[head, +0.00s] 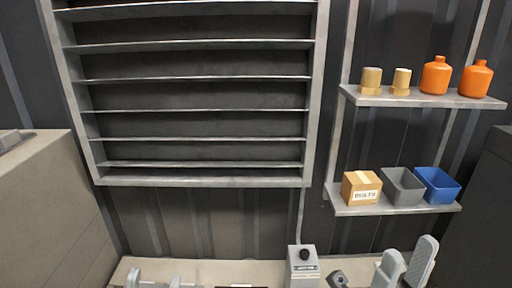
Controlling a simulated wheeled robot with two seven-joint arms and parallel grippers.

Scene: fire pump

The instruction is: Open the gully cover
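I cannot make out a gully cover in the head view. A thin dark strip (241,286) shows at the very bottom edge, too cut off to identify. My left gripper (154,281) is at the bottom left, mostly cut off by the frame edge; its light grey finger parts stand apart with nothing seen between them. My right gripper (405,267) is at the bottom right, its two grey fingers apart and empty.
A grey box with a black knob (303,266) and a small grey part (338,279) sit between the grippers on a pale surface (223,269). Behind are a slatted wall frame (200,181) and shelves (395,209) with bins, a box and orange bottles. A beige cabinet (40,215) stands left.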

